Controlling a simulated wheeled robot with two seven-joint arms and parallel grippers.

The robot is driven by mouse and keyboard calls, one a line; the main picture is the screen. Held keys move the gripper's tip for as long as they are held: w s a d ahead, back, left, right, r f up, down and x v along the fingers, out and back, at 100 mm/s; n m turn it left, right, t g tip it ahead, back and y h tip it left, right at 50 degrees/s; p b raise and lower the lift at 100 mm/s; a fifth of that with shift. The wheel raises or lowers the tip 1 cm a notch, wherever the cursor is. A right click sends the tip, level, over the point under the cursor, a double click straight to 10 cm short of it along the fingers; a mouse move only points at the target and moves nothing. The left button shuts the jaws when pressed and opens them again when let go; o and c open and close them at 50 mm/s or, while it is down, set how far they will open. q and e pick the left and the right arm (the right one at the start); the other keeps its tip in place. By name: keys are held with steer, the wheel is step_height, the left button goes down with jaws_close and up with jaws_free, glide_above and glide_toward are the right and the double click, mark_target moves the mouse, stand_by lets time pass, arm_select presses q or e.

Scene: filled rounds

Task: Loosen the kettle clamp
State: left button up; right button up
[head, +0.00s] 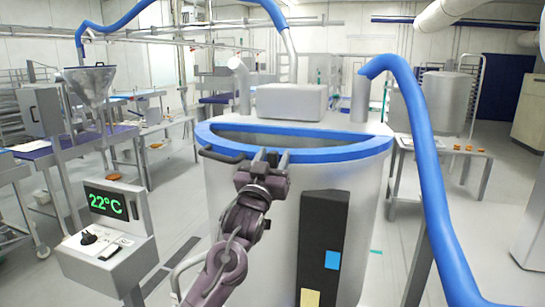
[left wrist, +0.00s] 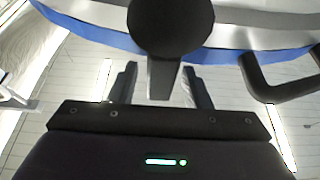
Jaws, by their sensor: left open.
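The kettle (head: 285,200) is a large steel vessel with a blue rim (head: 310,156). Its rim also shows at the top of the left wrist view (left wrist: 88,36). My left gripper (head: 265,157) is at the front of the rim, open and empty. In the left wrist view, a dark round knob with a tapering stem (left wrist: 170,28), which looks like the clamp, is ahead of my open fingers (left wrist: 160,84). The stem lies between the fingers in the picture; contact cannot be told. In the head view my gripper largely hides this part. My right gripper is out of view.
A black bent handle (head: 222,156) juts from the rim just left of my gripper; it also shows in the left wrist view (left wrist: 280,82). A control box reading 22°C (head: 108,235) stands at left. A thick blue hose (head: 430,150) runs down at right.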

arm_select(q)
steer(key=shift+c, duration=0.4)
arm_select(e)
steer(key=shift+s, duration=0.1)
arm_select(q)
jaws_close()
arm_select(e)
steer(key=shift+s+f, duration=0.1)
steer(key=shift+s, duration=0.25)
